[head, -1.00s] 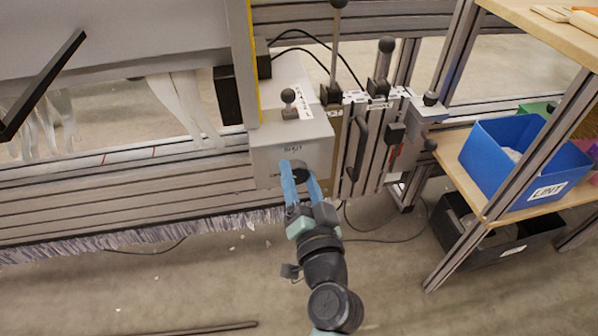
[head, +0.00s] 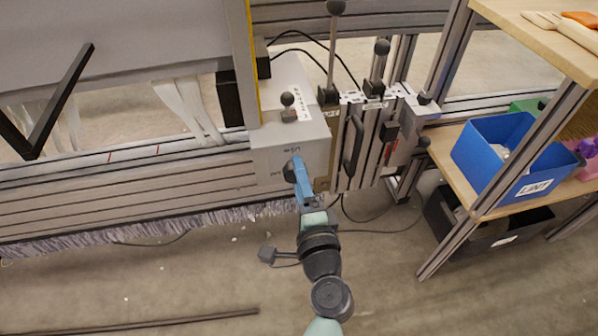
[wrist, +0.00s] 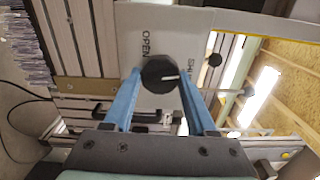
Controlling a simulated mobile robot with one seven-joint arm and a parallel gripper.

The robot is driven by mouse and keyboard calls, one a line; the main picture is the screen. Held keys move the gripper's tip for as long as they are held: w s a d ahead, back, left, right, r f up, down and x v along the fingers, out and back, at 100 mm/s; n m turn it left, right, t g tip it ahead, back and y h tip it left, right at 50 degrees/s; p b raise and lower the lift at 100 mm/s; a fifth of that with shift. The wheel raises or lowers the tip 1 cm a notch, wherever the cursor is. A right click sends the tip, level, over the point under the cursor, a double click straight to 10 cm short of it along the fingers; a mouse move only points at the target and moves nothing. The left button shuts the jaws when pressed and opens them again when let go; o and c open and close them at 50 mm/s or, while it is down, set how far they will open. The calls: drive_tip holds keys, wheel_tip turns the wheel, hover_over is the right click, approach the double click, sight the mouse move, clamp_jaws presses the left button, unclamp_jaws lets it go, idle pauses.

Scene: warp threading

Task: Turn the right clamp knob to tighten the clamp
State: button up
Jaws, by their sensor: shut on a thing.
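The clamp knob is a round black knob (head: 290,170) on the front face of a light grey box (head: 268,150). In the wrist view the knob (wrist: 160,74) has a white pointer line and sits beside the printed word OPEN, with a second, partly hidden label on its other side. My gripper (head: 298,177) has blue fingers that reach the knob from below. In the wrist view the fingers of my gripper (wrist: 158,80) lie on either side of the knob and are shut on it. The fingers hide part of the knob in the head view.
Right of the box stand a black handle (head: 353,145) and upright levers with black ball tops (head: 382,48). A blue LINT bin (head: 490,155) sits on a wooden shelf at the right. Thread fringe hangs at the lower left.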

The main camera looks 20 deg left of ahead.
drive_tip(key=shift+m+p, duration=0.35)
drive_tip(key=shift+m, duration=0.75)
drive_tip(key=shift+f, duration=0.1)
drive_tip(key=o, duration=1.4)
drive_tip(key=p+v, duration=0.2)
drive_tip(key=v, duration=1.1)
